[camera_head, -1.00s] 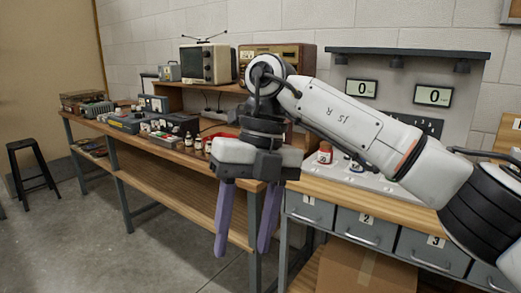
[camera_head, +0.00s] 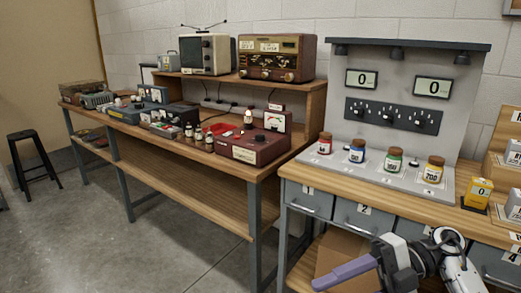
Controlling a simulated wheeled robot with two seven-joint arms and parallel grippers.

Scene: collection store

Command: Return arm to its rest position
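My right gripper (camera_head: 328,280) is low at the bottom right of the head view, in front of the drawer bench (camera_head: 468,222). Its purple fingers point left. The fingers overlap from this angle and run to the bottom edge, so their gap is hard to judge. I see nothing held in them. My white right forearm shows behind the gripper at the lower right corner. My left gripper is not in view.
Several lidded jars, including a red one (camera_head: 325,143) and a yellow one (camera_head: 433,170), stand on the grey display panel (camera_head: 403,72). A cardboard box (camera_head: 333,255) sits under the drawers. A long wooden bench (camera_head: 225,164) holds electronics.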

